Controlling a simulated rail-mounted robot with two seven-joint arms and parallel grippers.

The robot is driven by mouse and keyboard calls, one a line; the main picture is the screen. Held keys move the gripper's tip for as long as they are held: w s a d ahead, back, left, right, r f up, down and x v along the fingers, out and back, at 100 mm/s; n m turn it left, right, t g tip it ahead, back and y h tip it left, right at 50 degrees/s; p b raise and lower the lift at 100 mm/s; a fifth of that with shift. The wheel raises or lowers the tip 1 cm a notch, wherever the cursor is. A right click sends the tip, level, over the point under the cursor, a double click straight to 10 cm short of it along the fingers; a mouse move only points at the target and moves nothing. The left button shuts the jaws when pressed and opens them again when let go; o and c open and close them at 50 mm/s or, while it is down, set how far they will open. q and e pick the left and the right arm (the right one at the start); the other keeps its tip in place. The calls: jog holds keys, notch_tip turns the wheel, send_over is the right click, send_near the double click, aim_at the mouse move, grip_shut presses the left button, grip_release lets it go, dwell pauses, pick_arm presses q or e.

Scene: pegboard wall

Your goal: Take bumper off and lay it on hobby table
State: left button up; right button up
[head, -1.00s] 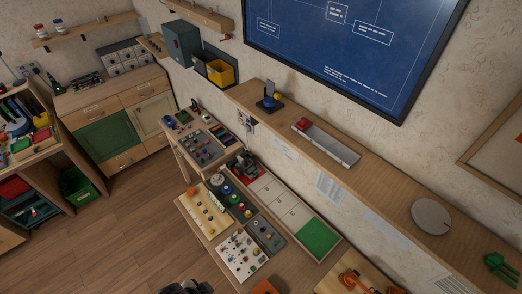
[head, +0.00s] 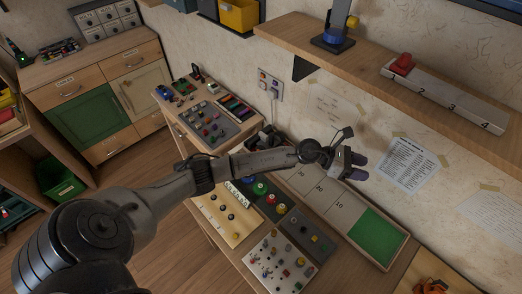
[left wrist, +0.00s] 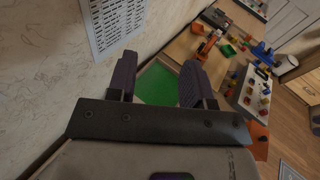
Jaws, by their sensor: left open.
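My left gripper (head: 352,165) reaches out over the long table (head: 232,262) in the head view, its jaws apart and empty. In the left wrist view its two dark fingers (left wrist: 158,85) stand apart, with a green panel (left wrist: 157,84) beyond them. An orange object (head: 432,286) sits at the lower right of the head view, partly cut off; it also seems to show in the left wrist view (left wrist: 207,43). I cannot make out a bumper for certain, nor tell which table is the hobby table. My right gripper is not in view.
A wall shelf (head: 415,87) above the table carries a blue-based stand (head: 333,40) and a numbered tray (head: 445,95) with a red piece. Several boards with knobs and pegs crowd the table, including a yellow board (head: 228,222).

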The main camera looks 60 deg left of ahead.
pick_arm(q)
jog(key=w+a+f+m+g+y+b, duration=0.35)
jog(key=a+f+m+b, duration=0.2)
jog(key=a+f, duration=0.4)
jog(key=m+g+y+b, duration=0.2)
jog(key=g+y+b, duration=0.6)
jog(key=y+b, duration=0.25)
send_over(263, 134)
jog(key=shift+n+h, duration=0.25)
jog(key=shift+h, duration=0.05)
jog(key=f, duration=0.5)
jog(key=shift+w+d+f, duration=0.25)
jog(key=shift+d+f, duration=0.05)
jog(key=shift+f, duration=0.05)
jog(key=shift+a+f, duration=0.1)
jog(key=shift+f, duration=0.35)
jog(key=shift+s+a+f+b, duration=0.15)
jog(key=shift+f+b, duration=0.5)
jog(key=shift+f, duration=0.7)
jog(key=shift+s+a+f+b, duration=0.1)
jog(key=shift+f+b, duration=0.55)
jog(key=shift+f, duration=0.65)
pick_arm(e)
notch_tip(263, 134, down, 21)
pick_arm(q)
jog(key=shift+r, duration=0.1)
